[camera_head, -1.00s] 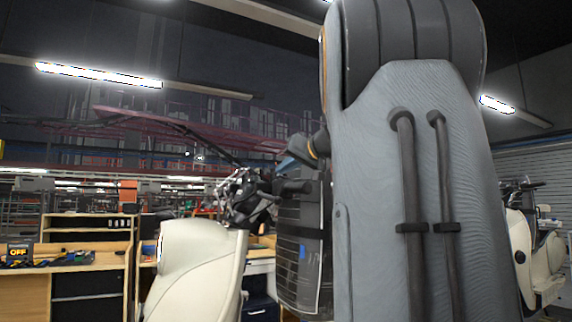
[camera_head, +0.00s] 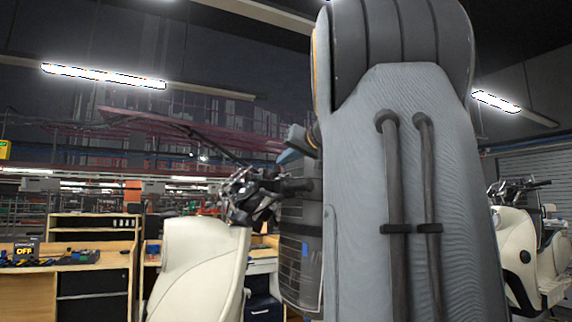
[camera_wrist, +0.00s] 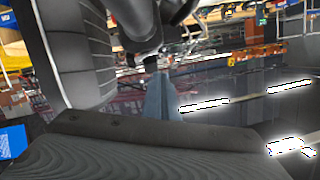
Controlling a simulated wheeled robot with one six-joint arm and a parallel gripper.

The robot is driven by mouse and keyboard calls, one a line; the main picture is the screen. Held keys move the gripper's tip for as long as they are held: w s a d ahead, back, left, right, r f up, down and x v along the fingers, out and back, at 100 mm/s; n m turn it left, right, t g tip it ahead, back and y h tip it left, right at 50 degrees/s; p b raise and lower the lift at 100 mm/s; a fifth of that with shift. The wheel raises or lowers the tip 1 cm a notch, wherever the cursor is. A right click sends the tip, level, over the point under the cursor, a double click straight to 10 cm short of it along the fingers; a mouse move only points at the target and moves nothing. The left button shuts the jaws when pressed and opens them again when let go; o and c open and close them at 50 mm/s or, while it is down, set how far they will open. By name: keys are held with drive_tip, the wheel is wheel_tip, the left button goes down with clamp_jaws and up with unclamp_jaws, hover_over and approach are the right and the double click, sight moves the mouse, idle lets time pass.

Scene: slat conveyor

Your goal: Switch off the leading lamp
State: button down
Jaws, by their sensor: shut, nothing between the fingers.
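A cream scooter (camera_head: 195,270) stands left of my arm in the head view, its dark handlebar (camera_head: 265,195) turned towards my arm. A second cream scooter (camera_head: 520,265) is at the right edge, partly hidden by my arm. I cannot make out which lamp is the leading one, or a switch. My gripper (camera_head: 287,156) shows as a blue-grey tip beside my arm, above the first handlebar; I cannot tell whether they touch. In the wrist view, its blue-grey fingers (camera_wrist: 161,97) are together with nothing held, near a blurred dark part (camera_wrist: 145,30).
My grey arm fills the head view's centre and hides much behind it. Bright ceiling lights (camera_head: 105,75) hang overhead. A shutter wall (camera_head: 535,172) is at the right.

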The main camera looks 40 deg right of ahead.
wheel_tip(320, 180, up, 2)
drive_tip(key=shift+a+r+p, duration=0.1)
drive_tip(key=shift+p, duration=0.3)
drive_tip(key=b+v, duration=0.4)
drive_tip(key=v, duration=0.5)
drive_tip(key=shift+s+a, duration=0.35)
drive_tip(key=shift+a, duration=0.05)
drive_tip(key=shift+a, duration=0.1)
